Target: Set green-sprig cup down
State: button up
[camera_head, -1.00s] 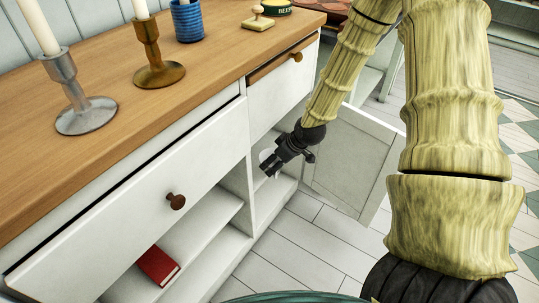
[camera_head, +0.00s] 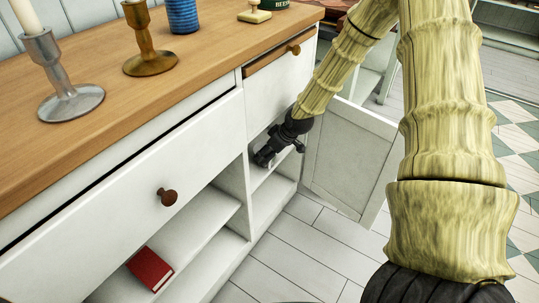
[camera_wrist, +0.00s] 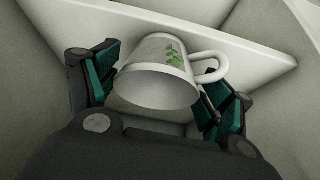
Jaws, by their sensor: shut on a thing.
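The green-sprig cup (camera_wrist: 160,58) is white with a green leaf print and a handle on its right side in the wrist view. My gripper (camera_wrist: 164,84) is shut on it, with a teal-padded finger on each side of the body. The cup looks tilted in this view, with a round grey end toward the camera. Behind it is a white shelf board (camera_wrist: 215,35); I cannot tell whether the cup touches it. In the head view my gripper (camera_head: 263,159) is in the open cabinet's right compartment, and the cup is mostly hidden there.
The open cabinet door (camera_head: 348,160) stands right of my gripper. A lower shelf (camera_head: 270,200) of the compartment looks bare. A red book (camera_head: 150,269) lies in the left compartment. Candlesticks (camera_head: 150,62) and a blue cup (camera_head: 183,15) stand on the wooden top.

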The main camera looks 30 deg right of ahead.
jog(key=o, duration=1.1)
jog(key=shift+c, duration=0.2)
jog(key=p+v, duration=0.4)
jog(key=v, duration=0.8)
jog(key=shift+r, duration=0.1)
